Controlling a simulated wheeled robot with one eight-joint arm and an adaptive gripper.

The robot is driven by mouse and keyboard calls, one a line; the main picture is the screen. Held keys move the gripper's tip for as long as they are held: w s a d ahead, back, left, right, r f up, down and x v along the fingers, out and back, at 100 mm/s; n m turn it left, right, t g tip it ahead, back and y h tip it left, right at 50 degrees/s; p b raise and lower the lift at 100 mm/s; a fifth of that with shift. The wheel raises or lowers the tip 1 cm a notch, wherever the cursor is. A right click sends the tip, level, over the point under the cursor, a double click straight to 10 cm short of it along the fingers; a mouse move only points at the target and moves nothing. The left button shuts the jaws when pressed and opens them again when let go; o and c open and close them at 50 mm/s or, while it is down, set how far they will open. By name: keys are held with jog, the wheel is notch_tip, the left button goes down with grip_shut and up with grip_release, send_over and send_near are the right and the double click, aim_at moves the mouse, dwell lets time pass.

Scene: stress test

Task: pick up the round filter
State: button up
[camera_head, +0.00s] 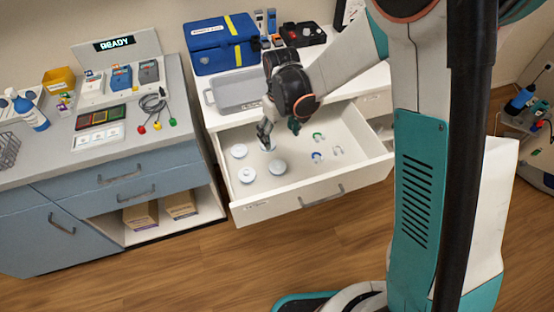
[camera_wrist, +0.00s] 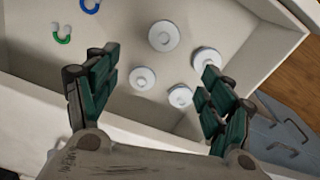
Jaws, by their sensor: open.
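Several white round filters, discs with a raised centre, lie in the open drawer (camera_head: 350,168). In the head view one is at the left (camera_head: 238,151), one at the front left (camera_head: 247,174), one at the front (camera_head: 277,167); another is partly hidden by my gripper (camera_head: 279,131). The wrist view shows a large filter (camera_wrist: 163,36), one by the right finger (camera_wrist: 205,60), and two smaller-looking ones (camera_wrist: 142,78) (camera_wrist: 180,96) in the gap between my fingers. My gripper (camera_wrist: 158,72) is open and empty, reaching down over the drawer. I cannot tell its exact height above the filters.
U-shaped clips, one green (camera_head: 318,137) and one blue (camera_head: 317,157), lie in the drawer's right half. A grey tray (camera_head: 236,92) and a blue case (camera_head: 220,45) stand on the counter above. The drawer walls surround the filters closely on the left and front.

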jog(key=f, duration=0.2)
jog(key=b, duration=0.3)
send_near(277, 163)
jog(key=f, duration=0.5)
jog(key=shift+w+a, duration=0.2)
jog(key=shift+s+d+f+b, duration=0.1)
jog(key=shift+f+b, duration=0.55)
jog(key=shift+f, duration=0.7)
jog(key=shift+s+d+f+b, duration=0.1)
jog(key=shift+f+b, duration=0.5)
jog(key=shift+f, duration=0.75)
jog(key=shift+c, duration=0.6)
jog(key=c, duration=0.9)
